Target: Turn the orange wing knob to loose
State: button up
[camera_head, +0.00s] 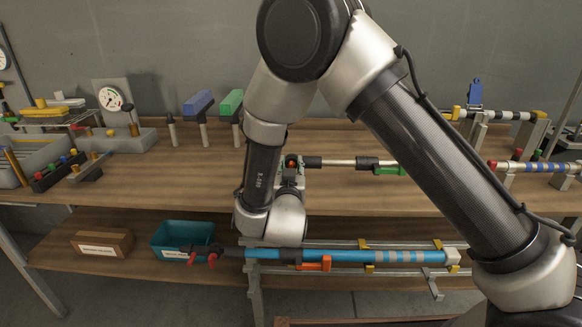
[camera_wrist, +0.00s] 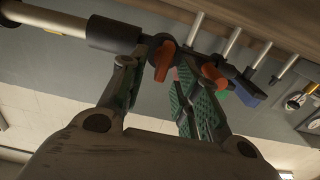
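The orange wing knob (camera_head: 291,161) shows as a small patch at the left end of a silver and black pole on the upper shelf. In the wrist view it has several orange lobes (camera_wrist: 214,75) around a dark hub. My gripper (camera_wrist: 157,68) reaches up to the knob with its fingers apart. One lobe lies between the fingers, near the left fingertip, and another shows beside the right finger. I cannot tell whether a finger touches a lobe. In the head view my gripper (camera_head: 290,178) is mostly hidden by my wrist.
The pole (camera_head: 338,162) carries a green knob (camera_head: 389,170) further right. Below, a blue pole (camera_head: 350,256) with an orange lever (camera_head: 318,264) lies on a rack. A teal bin (camera_head: 181,236) and a brown box (camera_head: 102,241) stand on the lower shelf. Blue and green-headed posts stand behind.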

jog(key=shift+w, duration=0.25)
jog(key=shift+c, duration=0.2)
grip_shut()
